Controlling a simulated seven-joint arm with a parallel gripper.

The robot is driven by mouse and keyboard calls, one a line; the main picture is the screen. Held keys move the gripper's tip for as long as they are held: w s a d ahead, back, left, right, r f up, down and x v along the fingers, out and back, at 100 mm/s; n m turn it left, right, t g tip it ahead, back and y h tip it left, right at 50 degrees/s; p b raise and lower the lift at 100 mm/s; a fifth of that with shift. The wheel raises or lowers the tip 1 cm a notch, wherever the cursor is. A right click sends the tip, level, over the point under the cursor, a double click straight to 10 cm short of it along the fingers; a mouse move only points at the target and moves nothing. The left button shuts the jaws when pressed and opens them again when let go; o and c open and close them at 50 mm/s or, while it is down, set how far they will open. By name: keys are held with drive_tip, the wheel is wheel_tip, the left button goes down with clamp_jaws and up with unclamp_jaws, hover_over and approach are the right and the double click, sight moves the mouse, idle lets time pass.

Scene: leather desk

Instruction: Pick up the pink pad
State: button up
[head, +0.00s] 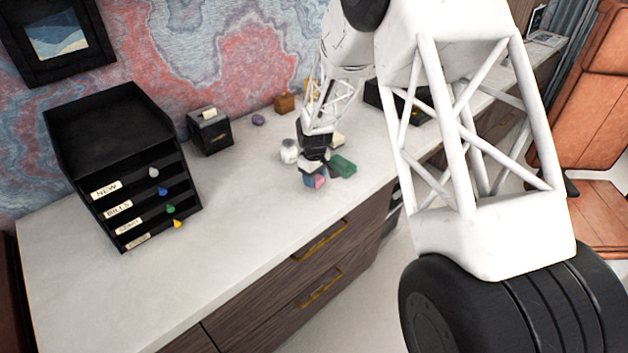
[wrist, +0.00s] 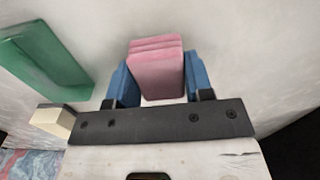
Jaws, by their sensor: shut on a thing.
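The pink pad (wrist: 156,72) is a small stack of pink sheets between the two blue fingers of my gripper (wrist: 155,82) in the wrist view. The fingers press on its left and right sides. In the head view a little of the pink pad (head: 310,182) shows at the tip of my gripper (head: 315,180), over the desk top. I cannot tell whether the pad touches the desk.
A green block (head: 344,165) lies right beside my gripper, and a cream piece (head: 337,139) is just behind. A white round object (head: 289,151) stands to the left. A black drawer organizer (head: 122,165) is at the left. The front desk top (head: 235,235) is clear.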

wheel_tip(320, 180, up, 2)
drive_tip(key=shift+r, duration=0.1)
drive_tip(key=s+d+r, duration=0.1)
drive_tip(key=s+d, duration=0.3)
drive_tip(key=s, duration=1.1)
drive_tip(key=shift+s+d+r, duration=0.15)
drive_tip(key=shift+d, duration=0.05)
drive_tip(key=o, duration=0.3)
drive_tip(key=shift+c, duration=1.2)
drive_tip(key=w+a+r, duration=0.3)
drive_tip(key=w+a, duration=0.1)
drive_tip(key=w, duration=0.5)
drive_tip(key=w+a+r, duration=0.3)
drive_tip(key=w+a, duration=0.2)
drive_tip(key=w, duration=0.5)
drive_tip(key=w+a+r, duration=0.4)
drive_tip(key=w+a, duration=0.1)
drive_tip(key=w, duration=0.5)
